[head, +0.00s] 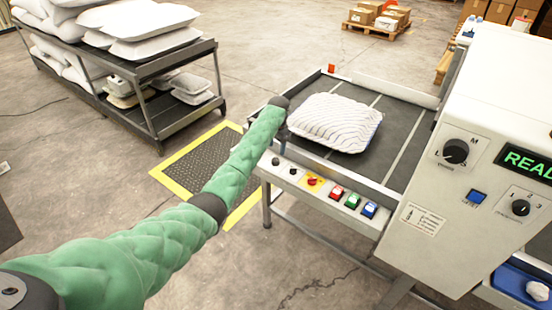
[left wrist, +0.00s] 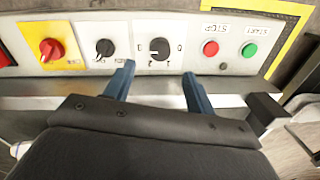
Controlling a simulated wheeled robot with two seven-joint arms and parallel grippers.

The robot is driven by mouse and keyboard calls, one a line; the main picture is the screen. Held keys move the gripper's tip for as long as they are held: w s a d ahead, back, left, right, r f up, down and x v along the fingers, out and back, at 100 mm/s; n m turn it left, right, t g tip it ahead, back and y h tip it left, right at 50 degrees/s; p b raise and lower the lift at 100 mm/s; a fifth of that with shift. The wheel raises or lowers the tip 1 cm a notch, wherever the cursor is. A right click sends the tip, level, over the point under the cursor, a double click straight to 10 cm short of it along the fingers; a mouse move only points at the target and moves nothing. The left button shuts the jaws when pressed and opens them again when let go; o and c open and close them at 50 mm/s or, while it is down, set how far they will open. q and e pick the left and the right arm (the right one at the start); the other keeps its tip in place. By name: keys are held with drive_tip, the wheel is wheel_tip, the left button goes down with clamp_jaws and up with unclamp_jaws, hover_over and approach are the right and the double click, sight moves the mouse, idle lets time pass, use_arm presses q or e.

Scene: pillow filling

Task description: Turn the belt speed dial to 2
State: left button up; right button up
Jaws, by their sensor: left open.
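A row of controls lines the front panel of the belt table. In the left wrist view, a round black dial with a scale (left wrist: 159,48) lies just beyond and between my left gripper's (left wrist: 158,82) two blue fingers, apart from them. The fingers are open and empty, and the dial's small figures are too blurred to read. In the head view this dial appears to be the leftmost black knob (head: 276,161), just below my left gripper (head: 284,130), which is largely hidden by its own arm. My right gripper is out of view.
Beside the dial are a smaller black knob (left wrist: 105,48), a red knob on yellow (left wrist: 50,48), a red stop button (left wrist: 210,46) and a green start button (left wrist: 249,49). A pillow (head: 335,122) lies on the belt (head: 400,125). A machine cabinet (head: 440,210) stands at right.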

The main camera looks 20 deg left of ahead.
sight(276, 160)
use_arm(q)
drive_tip(key=shift+f, duration=0.5)
drive_tip(key=shift+f+p, duration=0.35)
drive_tip(key=shift+f, duration=0.2)
drive_tip(key=shift+w+a+f+p, duration=0.1)
drive_tip(key=shift+f+p, duration=0.15)
drive_tip(key=shift+f, duration=1.1)
drive_tip(key=shift+a+f+p, duration=0.1)
drive_tip(key=shift+f+p, duration=0.15)
drive_tip(key=shift+f, duration=1.1)
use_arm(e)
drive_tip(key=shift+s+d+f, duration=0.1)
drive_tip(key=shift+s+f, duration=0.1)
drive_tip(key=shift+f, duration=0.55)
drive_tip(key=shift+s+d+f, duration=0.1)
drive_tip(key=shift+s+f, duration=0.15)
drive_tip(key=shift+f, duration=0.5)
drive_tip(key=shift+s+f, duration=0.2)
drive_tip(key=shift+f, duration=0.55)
use_arm(q)
drive_tip(key=c, duration=1)
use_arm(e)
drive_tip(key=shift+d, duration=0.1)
